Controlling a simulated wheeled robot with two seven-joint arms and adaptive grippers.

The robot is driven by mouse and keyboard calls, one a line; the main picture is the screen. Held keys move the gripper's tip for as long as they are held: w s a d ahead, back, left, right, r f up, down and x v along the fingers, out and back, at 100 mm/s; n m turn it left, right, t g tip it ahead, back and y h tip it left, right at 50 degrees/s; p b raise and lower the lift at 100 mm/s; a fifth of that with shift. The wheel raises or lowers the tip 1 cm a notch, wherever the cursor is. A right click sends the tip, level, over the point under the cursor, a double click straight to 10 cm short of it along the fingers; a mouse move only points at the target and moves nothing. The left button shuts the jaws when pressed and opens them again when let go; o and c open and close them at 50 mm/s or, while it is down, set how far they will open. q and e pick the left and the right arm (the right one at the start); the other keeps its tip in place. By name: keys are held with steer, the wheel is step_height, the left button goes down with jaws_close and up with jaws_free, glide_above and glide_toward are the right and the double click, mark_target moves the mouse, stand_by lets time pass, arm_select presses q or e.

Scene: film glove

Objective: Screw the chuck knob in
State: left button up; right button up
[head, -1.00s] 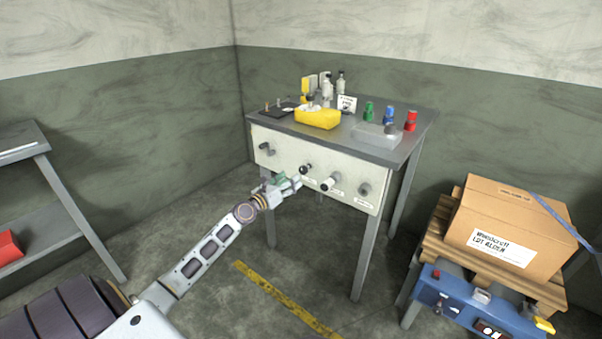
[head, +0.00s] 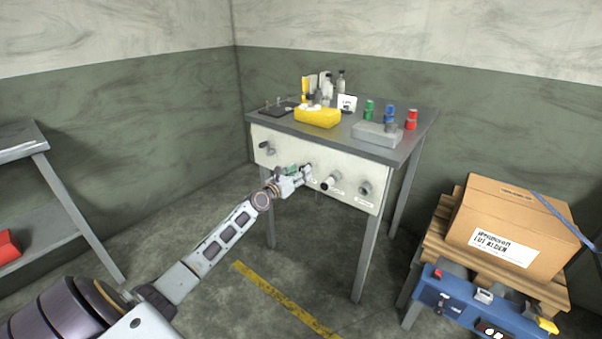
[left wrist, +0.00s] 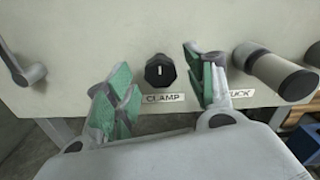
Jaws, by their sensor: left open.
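The chuck knob (head: 329,183) is a pale cylinder with a dark end, sticking out of the cream front panel (head: 290,146) of the workbench. In the left wrist view it stands at the right (left wrist: 275,72), above a label reading "UCK", partly hidden by my finger. A black clamp knob (left wrist: 160,71) with a white mark sits left of it, above a "CLAMP" label. My left gripper (head: 304,173) is open and empty, its green-padded fingers on either side of the clamp knob, apart from it. The chuck knob is outside the right finger. My right gripper is not in view.
A lever (head: 266,148) is at the panel's left and another fitting (head: 365,188) at its right. A yellow tub (head: 317,118), bottles, coloured jars and a grey box (head: 376,134) stand on the bench top. A cardboard box (head: 515,230) rests on a pallet at right.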

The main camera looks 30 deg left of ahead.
arm_select(q)
steer(key=shift+w, duration=0.7)
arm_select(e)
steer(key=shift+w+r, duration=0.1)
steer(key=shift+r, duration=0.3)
arm_select(q)
steer(key=c, duration=1)
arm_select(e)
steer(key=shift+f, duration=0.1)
